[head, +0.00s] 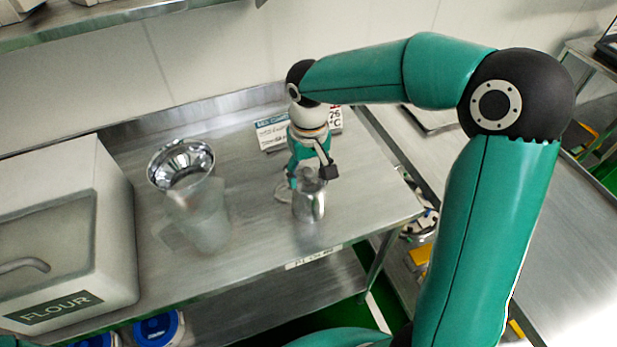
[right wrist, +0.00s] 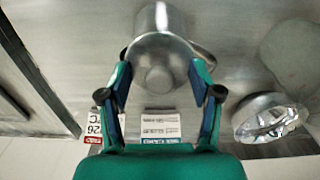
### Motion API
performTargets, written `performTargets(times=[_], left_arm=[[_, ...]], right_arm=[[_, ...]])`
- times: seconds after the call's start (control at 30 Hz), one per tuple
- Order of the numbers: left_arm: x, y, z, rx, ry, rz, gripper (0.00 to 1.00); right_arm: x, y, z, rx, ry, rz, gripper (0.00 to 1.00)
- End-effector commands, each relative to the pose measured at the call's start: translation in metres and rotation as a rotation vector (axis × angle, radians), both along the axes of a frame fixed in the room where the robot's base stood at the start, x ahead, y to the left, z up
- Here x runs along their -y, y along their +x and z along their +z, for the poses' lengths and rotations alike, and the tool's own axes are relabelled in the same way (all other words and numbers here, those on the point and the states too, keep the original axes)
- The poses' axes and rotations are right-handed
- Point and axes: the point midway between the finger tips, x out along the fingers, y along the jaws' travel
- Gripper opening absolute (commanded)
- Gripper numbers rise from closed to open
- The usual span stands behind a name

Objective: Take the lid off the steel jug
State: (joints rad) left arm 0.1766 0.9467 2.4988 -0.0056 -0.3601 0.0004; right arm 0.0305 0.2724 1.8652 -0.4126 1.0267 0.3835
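The steel jug (head: 309,208) stands upright near the front right of the steel table; its body also shows at the top of the right wrist view (right wrist: 160,18). Its round steel lid (right wrist: 158,62) with a small knob sits on top of it. My right gripper (head: 310,178) reaches down over the jug from behind. In the right wrist view its two fingers (right wrist: 160,78) are spread apart, one on each side of the lid. I cannot tell whether they touch it. My left gripper is not in view.
A steel bowl (head: 181,162) on a clear container (head: 199,215) stands left of the jug. A white flour bin (head: 66,235) is further left. Small printed cards (head: 271,134) stand behind my right gripper. The tabletop between container and jug is clear.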

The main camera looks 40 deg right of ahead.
Motion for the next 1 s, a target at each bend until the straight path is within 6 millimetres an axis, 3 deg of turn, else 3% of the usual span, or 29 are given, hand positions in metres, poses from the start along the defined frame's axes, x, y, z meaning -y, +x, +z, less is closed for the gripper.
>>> performTargets(times=[0.03, 0.17, 0.3, 0.83, 0.87, 0.9, 1.0], left_arm=[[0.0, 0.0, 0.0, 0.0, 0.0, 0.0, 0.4], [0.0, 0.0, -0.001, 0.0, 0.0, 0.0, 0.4], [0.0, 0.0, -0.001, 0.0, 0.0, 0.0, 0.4], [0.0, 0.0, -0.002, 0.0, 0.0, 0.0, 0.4], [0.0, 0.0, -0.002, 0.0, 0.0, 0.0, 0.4], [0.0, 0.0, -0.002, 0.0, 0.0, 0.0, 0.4], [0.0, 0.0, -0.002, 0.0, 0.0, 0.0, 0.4]], right_arm=[[-0.001, -0.001, -0.002, -0.006, 0.001, 0.001, 0.38], [-0.001, -0.002, -0.004, -0.009, 0.001, 0.002, 0.22], [-0.001, -0.002, -0.005, -0.013, 0.002, 0.003, 0.15], [-0.002, -0.003, -0.005, -0.017, 0.002, 0.004, 0.12], [-0.002, -0.003, -0.004, -0.016, 0.002, 0.004, 0.11], [-0.002, -0.003, -0.002, -0.017, 0.001, 0.004, 0.02], [-0.002, -0.002, 0.007, -0.015, 0.002, 0.004, 0.0]])
